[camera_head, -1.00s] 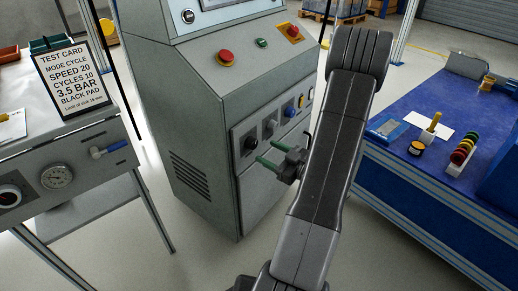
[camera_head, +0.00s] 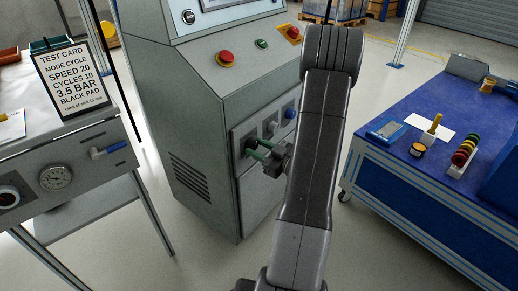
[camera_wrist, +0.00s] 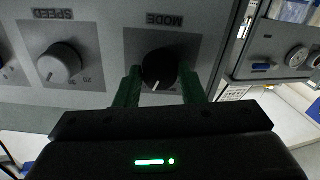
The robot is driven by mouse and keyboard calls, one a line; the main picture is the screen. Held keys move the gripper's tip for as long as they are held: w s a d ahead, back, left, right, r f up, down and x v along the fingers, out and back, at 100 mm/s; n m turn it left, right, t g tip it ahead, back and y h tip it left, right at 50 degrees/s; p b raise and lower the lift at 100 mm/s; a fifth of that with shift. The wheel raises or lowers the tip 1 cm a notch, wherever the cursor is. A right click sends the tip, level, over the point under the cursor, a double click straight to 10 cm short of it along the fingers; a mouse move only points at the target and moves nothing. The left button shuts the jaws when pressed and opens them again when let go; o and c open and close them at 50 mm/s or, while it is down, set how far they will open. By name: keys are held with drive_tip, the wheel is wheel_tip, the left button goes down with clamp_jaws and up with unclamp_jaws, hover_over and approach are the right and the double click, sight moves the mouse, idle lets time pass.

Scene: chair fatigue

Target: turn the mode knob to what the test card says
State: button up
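The mode knob (camera_wrist: 160,69) is black and round, under an upside-down MODE label (camera_wrist: 165,20) in the wrist view. Its white pointer line aims down, slightly left, in that picture; position marks are unreadable or hidden. My gripper (camera_wrist: 161,75) has its two green fingers on either side of the knob, with narrow gaps, so it looks open around it. In the head view my gripper (camera_head: 254,150) is at the cabinet's front panel and largely covers the knob. The test card (camera_head: 73,80) reads MODE CYCLE, SPEED 20, CYCLES 10, 3.5 BAR, BLACK PAD.
A grey speed knob (camera_wrist: 59,63) sits beside the mode knob on the panel. A red button (camera_head: 225,57) is on the cabinet's sloping top. A blue-topped table (camera_head: 400,165) stands right, and a bench with a gauge (camera_head: 56,177) left.

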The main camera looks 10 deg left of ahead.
drive_tip(key=shift+c, duration=0.8)
drive_tip(key=shift+m, duration=0.4)
drive_tip(key=m+p, duration=0.2)
drive_tip(key=m, duration=0.1)
drive_tip(key=shift+r, duration=0.1)
drive_tip(key=shift+m+p, duration=1.2)
drive_tip(key=shift+m, duration=0.8)
drive_tip(key=o, duration=1)
